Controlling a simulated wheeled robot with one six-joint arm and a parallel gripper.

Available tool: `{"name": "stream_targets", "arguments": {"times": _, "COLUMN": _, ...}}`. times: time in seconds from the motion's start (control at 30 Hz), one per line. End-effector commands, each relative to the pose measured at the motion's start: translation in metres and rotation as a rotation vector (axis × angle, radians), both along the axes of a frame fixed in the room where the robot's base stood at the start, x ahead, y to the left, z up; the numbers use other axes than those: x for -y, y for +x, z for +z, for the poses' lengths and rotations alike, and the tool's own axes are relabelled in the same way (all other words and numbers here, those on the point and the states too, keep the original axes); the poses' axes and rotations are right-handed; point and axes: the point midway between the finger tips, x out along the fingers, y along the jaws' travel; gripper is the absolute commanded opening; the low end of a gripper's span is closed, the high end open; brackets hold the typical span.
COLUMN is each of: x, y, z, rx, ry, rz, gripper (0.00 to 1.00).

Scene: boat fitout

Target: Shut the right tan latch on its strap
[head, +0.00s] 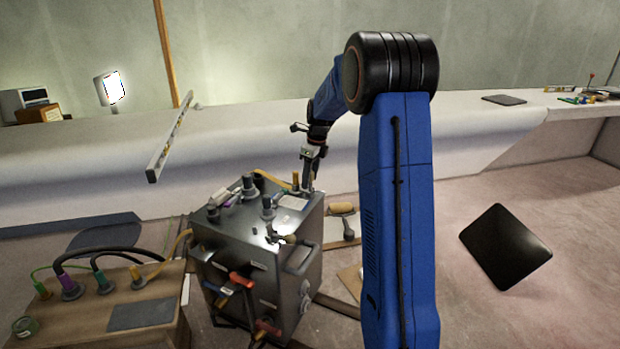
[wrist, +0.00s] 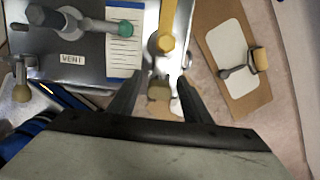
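The right tan latch (wrist: 167,20) shows in the wrist view as a yellow-tan lever with a round end near the edge of the metal box top. It runs away from my gripper toward the top of the picture. A small tan block (wrist: 158,88), perhaps part of its strap, lies just past the box edge, between my fingers. My gripper (wrist: 160,78) is open, with one dark finger on each side of this spot, and nothing is clearly held. In the head view my gripper (head: 308,180) is at the back right edge of the metal box (head: 240,232); the latch is small there.
A "VENT" label (wrist: 73,60), a grey handle (wrist: 75,22) with a green tip and a paper card (wrist: 125,50) are left of the latch. A brown board (wrist: 222,60) lies to the right. A wooden box (head: 145,312) with cables stands at front left.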

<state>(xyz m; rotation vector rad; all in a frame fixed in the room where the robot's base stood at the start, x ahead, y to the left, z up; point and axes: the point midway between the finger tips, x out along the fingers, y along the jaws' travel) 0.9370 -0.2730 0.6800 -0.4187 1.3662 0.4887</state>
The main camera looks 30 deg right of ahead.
Motion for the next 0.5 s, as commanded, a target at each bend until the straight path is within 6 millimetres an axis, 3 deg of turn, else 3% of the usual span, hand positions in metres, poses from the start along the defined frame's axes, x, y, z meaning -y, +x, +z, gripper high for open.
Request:
{"name": "stream_targets", "arguments": {"times": 0.33, "x": 0.0, "y": -0.001, "z": 0.004, "rx": -0.001, "ry": 0.001, "rz": 0.0, "gripper": 0.44}}
{"name": "stream_targets", "arguments": {"times": 0.5, "x": 0.002, "y": -0.003, "z": 0.024, "rx": 0.002, "ry": 0.0, "rz": 0.0, "gripper": 0.44}}
